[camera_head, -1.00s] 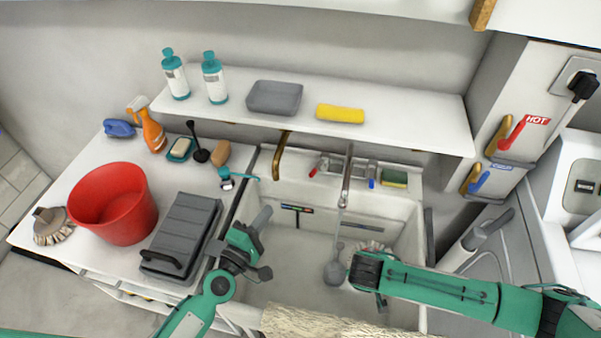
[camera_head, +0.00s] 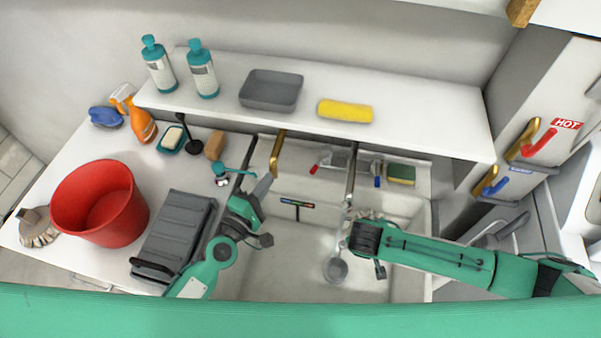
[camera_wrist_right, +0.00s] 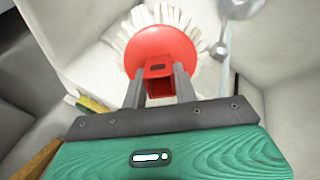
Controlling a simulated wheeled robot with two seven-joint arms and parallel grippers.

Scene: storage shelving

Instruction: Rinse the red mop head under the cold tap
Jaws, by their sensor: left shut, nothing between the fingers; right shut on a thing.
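The red mop head (camera_wrist_right: 160,50), with a white fringe, is in my right gripper (camera_wrist_right: 160,85), which is shut on its red socket. In the head view my right gripper (camera_head: 362,238) hides most of it; only some pale fringe (camera_head: 368,214) shows, close to the tap spout (camera_head: 348,190). The tap has a red handle (camera_head: 321,161) and a blue handle (camera_head: 377,176). A pale streak below the spout leads to a round grey patch (camera_head: 336,270); I cannot tell whether it is water. My left gripper (camera_head: 263,187) is shut and empty near the sink's back left.
The sink (camera_head: 295,265) lies below both arms. On the left counter stand a red bucket (camera_head: 100,205) and a grey case (camera_head: 178,238). A shelf (camera_head: 420,115) overhangs the sink's back. A green band crosses the bottom of the head view.

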